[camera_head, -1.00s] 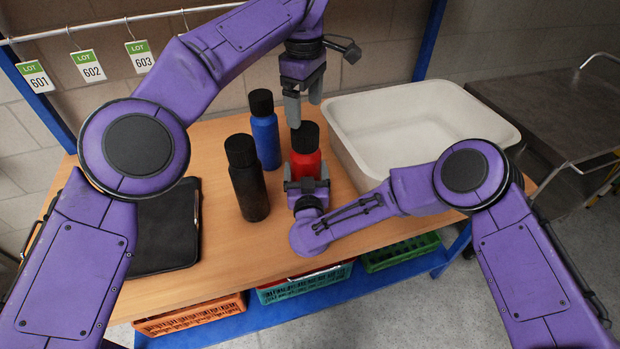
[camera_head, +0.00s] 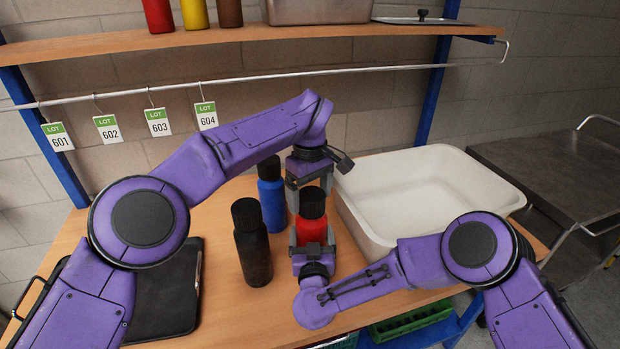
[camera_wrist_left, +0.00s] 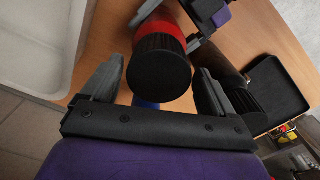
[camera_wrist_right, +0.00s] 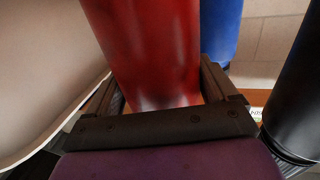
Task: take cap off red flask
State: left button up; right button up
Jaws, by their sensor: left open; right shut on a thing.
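The red flask (camera_head: 311,231) stands upright on the wooden table with its black cap (camera_head: 312,204) on. The flask's body also fills the middle of the right wrist view (camera_wrist_right: 150,50). My right gripper (camera_head: 312,243) is shut on the red flask's body from the front. My left gripper (camera_head: 309,187) is open at the cap. In the left wrist view the cap (camera_wrist_left: 159,68) lies between the two spread fingers, with a gap visible on each side. The cap partly hides the left fingertips in the head view.
A black flask (camera_head: 252,246) stands just left of the red one, and a blue flask (camera_head: 272,200) behind it. A white basin (camera_head: 440,185) is close on the right. A shelf (camera_head: 240,37) runs above.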

pick_arm(q)
jog(key=shift+f, duration=0.7)
jog(key=c, duration=1)
jog(key=n, duration=0.5)
jog(key=shift+s+n, duration=0.15)
jog(key=shift+n, duration=0.15)
jog(key=shift+c, duration=0.2)
jog(key=n, duration=0.6)
jog(key=shift+s, duration=0.15)
jog(key=n, duration=0.6)
jog(key=shift+s, duration=0.1)
jog(key=n, duration=0.2)
jog(key=shift+n, duration=0.4)
jog(key=n, duration=0.6)
jog(key=shift+s+d+r, duration=0.1)
jog(key=shift+s+d, duration=0.05)
jog(key=shift+d, duration=0.05)
jog(key=n, duration=0.9)
jog(key=shift+d, duration=0.2)
jog(key=n, duration=0.9)
jog(key=shift+d+n, duration=0.1)
jog(key=shift+n, duration=0.3)
jog(key=n, duration=0.6)
jog(key=shift+w+r, duration=0.1)
jog(key=shift+w, duration=0.2)
jog(key=n, duration=0.8)
jog(key=shift+w+a, duration=0.15)
jog(key=shift+a, duration=0.05)
